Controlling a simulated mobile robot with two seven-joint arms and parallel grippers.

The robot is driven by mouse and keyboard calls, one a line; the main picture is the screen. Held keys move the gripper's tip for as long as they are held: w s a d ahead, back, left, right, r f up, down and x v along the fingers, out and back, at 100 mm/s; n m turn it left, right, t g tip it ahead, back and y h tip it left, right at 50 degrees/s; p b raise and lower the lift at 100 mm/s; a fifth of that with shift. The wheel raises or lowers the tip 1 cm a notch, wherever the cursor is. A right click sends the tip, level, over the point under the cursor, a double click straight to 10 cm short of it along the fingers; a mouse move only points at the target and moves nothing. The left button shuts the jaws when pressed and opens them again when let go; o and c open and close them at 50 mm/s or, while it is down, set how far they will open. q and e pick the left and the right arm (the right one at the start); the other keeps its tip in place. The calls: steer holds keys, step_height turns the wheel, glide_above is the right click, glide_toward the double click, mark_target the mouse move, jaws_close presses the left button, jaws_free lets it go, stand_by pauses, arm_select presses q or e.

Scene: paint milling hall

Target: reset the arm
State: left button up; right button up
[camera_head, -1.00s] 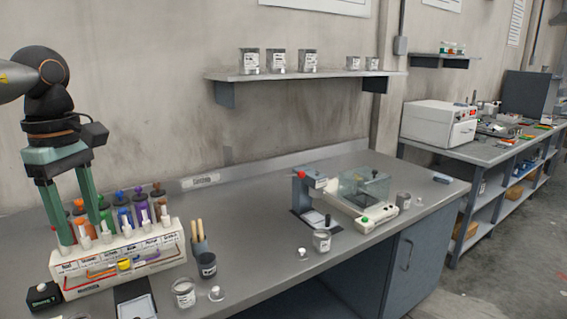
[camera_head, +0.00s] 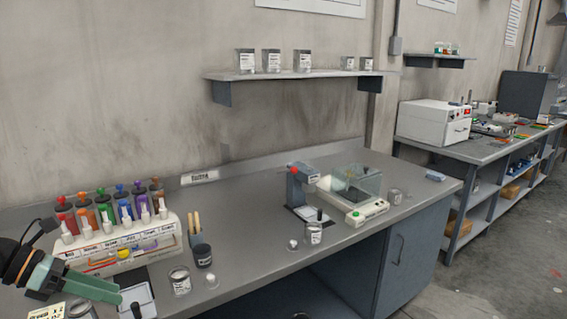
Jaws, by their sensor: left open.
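My left gripper (camera_head: 108,290) is at the lower left of the head view, with its green fingers pointing right and slightly down. It is open and I see nothing held in it. It appears in front of the near left part of the white rack (camera_head: 128,255), which holds several coloured dispensers (camera_head: 122,205); whether it touches anything there I cannot tell. The dark wrist is partly cut off by the left edge. My right gripper is not in view.
Near the gripper on the grey bench (camera_head: 245,235) are a glass jar (camera_head: 180,283), a dark cup (camera_head: 202,255) with wooden sticks, and a dark-and-white pad (camera_head: 138,300). A clear-covered device (camera_head: 352,190) stands farther right. The middle of the bench is clear.

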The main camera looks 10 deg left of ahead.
arm_select(q)
steer(key=s+d+f+n+t+y, duration=0.1)
steer(key=s+f+n+t+y, duration=0.2)
steer(key=f+n, duration=0.85)
steer(key=s+d+f+n+t+y, duration=0.1)
steer(key=s+d+f+n+t, duration=0.15)
steer(key=f+n+t, duration=0.65)
steer(key=s+d+f+n+g+y, duration=0.1)
steer(key=s+d+f+n+g, duration=0.3)
steer(key=d+n, duration=0.5)
steer(key=s+d+f+n+g+y, duration=0.1)
steer(key=s+d+f+n+g, duration=0.3)
steer(key=s+d+f+n, duration=0.3)
step_height(320, 180, down, 2)
steer(key=d+n, duration=0.2)
steer(key=n, duration=0.2)
steer(key=shift+d+f+y, duration=0.15)
steer(key=shift+f+y, duration=0.1)
steer(key=shift+y, duration=0.05)
